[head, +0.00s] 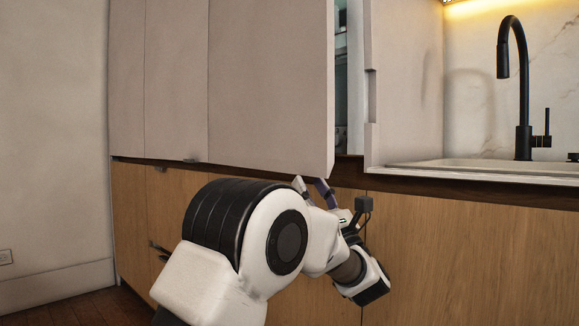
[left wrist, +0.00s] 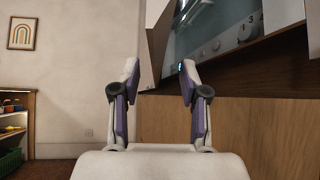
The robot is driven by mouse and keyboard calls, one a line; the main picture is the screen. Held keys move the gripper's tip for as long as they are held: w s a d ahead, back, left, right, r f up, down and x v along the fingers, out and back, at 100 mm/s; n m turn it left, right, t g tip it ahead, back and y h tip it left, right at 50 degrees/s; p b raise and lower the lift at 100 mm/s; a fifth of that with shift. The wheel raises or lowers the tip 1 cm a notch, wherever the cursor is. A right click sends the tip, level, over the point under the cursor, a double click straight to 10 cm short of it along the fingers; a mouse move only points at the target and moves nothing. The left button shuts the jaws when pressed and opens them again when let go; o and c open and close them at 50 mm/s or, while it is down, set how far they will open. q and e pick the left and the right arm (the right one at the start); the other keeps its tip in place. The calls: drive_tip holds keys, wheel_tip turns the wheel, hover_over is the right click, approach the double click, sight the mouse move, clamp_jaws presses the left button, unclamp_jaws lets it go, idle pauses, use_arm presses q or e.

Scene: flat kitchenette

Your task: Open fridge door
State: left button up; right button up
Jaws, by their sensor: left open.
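The fridge door (head: 270,85) is a tall pale grey panel, and it stands ajar. A narrow gap along its right edge shows the fridge interior (head: 342,90). In the left wrist view the door edge (left wrist: 156,35) stands beyond the fingertips, and the lit interior (left wrist: 215,25) with a numbered dial shows to its right. My left gripper (head: 312,184) is at the lower right corner of the door. Its fingers (left wrist: 160,68) are spread with nothing between them. I cannot tell whether a finger touches the door. My right gripper is not in view.
Wooden lower cabinets (head: 450,255) run under the door and the sink. A sink counter (head: 480,168) with a black faucet (head: 523,90) is at the right. A shelf (left wrist: 15,125) stands far left in the wrist view. Open floor (head: 95,305) shows at the lower left.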

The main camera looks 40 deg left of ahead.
sight(297, 160)
use_arm(q)
drive_tip(key=b+x, duration=0.1)
drive_tip(key=x, duration=0.6)
clamp_jaws()
